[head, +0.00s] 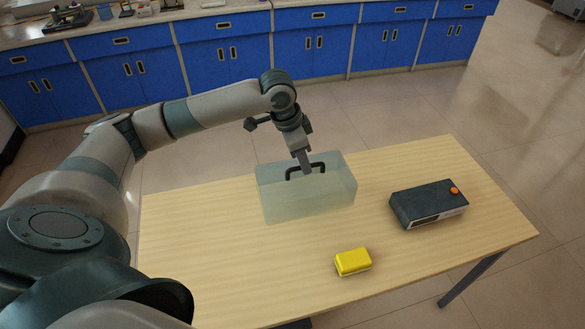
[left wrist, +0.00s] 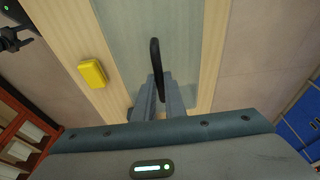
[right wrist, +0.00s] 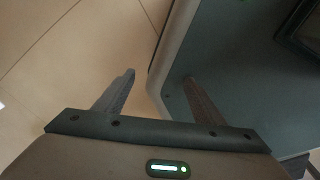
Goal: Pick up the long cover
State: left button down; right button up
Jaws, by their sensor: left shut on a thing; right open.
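The long cover (head: 308,200) is a clear, pale greenish box with a black handle on top. It stands on the wooden table in the head view, and it also shows in the left wrist view (left wrist: 150,35). My left gripper (head: 306,170) is above the cover, shut on its black handle (head: 290,172). In the left wrist view the fingers (left wrist: 160,95) close around the handle (left wrist: 155,58). The cover appears to rest on the table; I cannot tell any gap. My right gripper (right wrist: 160,90) is open and empty in the right wrist view.
A dark box with an orange knob (head: 428,204) stands on the table (head: 215,270) right of the cover. A yellow block (head: 353,262) lies near the front. Blue cabinets (head: 220,60) line the back. The table's left part is clear.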

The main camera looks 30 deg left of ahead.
pick_arm(q)
jog(key=d+r, duration=0.1)
jog(key=d, duration=0.1)
jog(key=d+r, duration=0.1)
jog(key=d, duration=0.1)
jog(key=d+r+b, duration=0.1)
jog(key=d+r, duration=0.1)
jog(key=d, duration=0.1)
jog(key=shift+w, duration=0.15)
jog(key=shift+d+r, duration=0.3)
jog(key=shift+d, duration=0.1)
pick_arm(e)
jog(key=w+a+t, duration=0.2)
jog(key=w+a, duration=0.1)
jog(key=w, duration=0.4)
jog(key=shift+w+r+y, duration=0.2)
jog(key=shift+y, duration=0.1)
jog(key=shift+s, duration=0.3)
